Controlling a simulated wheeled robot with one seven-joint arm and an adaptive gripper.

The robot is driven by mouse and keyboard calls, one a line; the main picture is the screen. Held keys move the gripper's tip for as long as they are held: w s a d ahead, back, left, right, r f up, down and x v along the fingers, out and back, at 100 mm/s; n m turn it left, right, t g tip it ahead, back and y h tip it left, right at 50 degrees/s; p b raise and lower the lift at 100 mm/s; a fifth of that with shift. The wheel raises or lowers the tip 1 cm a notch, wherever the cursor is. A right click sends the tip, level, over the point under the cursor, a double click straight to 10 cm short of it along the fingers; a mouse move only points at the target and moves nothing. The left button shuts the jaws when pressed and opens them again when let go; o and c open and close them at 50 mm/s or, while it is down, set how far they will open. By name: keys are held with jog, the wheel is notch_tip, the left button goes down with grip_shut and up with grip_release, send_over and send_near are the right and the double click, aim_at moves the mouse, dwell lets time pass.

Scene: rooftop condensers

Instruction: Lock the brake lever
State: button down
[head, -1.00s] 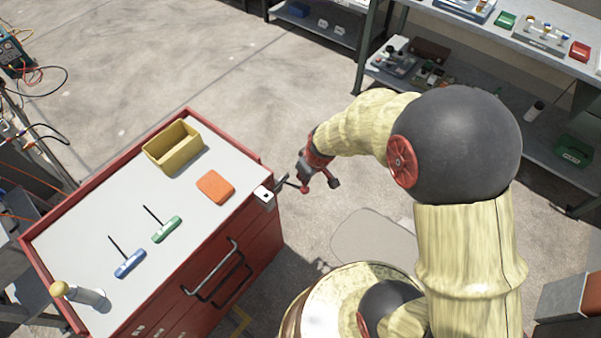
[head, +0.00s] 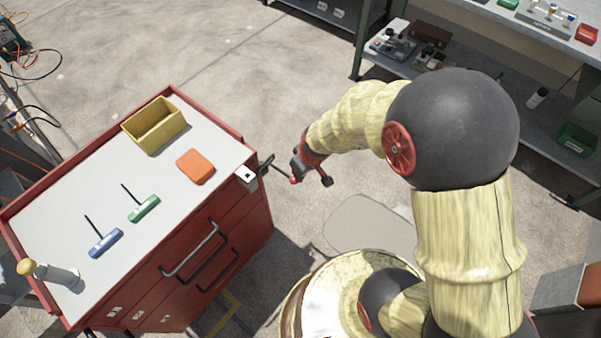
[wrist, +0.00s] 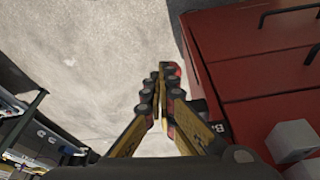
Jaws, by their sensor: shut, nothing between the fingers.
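A small white bracket (head: 246,176) sits on the near right corner of the red tool cart. A dark lever part (head: 267,163) stands beside it, and a thin rod runs from there toward my gripper. In the wrist view a white block (wrist: 290,140) shows at lower right beside the cart. My gripper (head: 311,181) is off the cart's right end, over the floor. In the wrist view my gripper (wrist: 164,72) has its fingers together, with nothing seen held. Red bits show around the fingers. I cannot tell whether they touch the lever, whose far end is partly hidden.
The cart's top (head: 70,205) bears a yellow bin (head: 155,125), an orange block (head: 195,167), green (head: 144,208) and blue (head: 106,243) T-handled tools, and a post with a yellow knob (head: 27,267). Shelving (head: 470,85) stands at upper right.

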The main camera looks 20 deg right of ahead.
jog(key=shift+s+f, duration=0.15)
notch_tip(320, 180, up, 4)
jog(key=w+p, duration=0.2)
jog(key=p, duration=0.1)
jog(key=s+d+r, duration=0.1)
jog(key=s+d, duration=0.3)
jog(key=s, duration=0.4)
jog(key=shift+s+d+p, duration=0.25)
jog(key=shift+d+p, duration=0.1)
jog(key=shift+p, duration=0.05)
dwell(0.4)
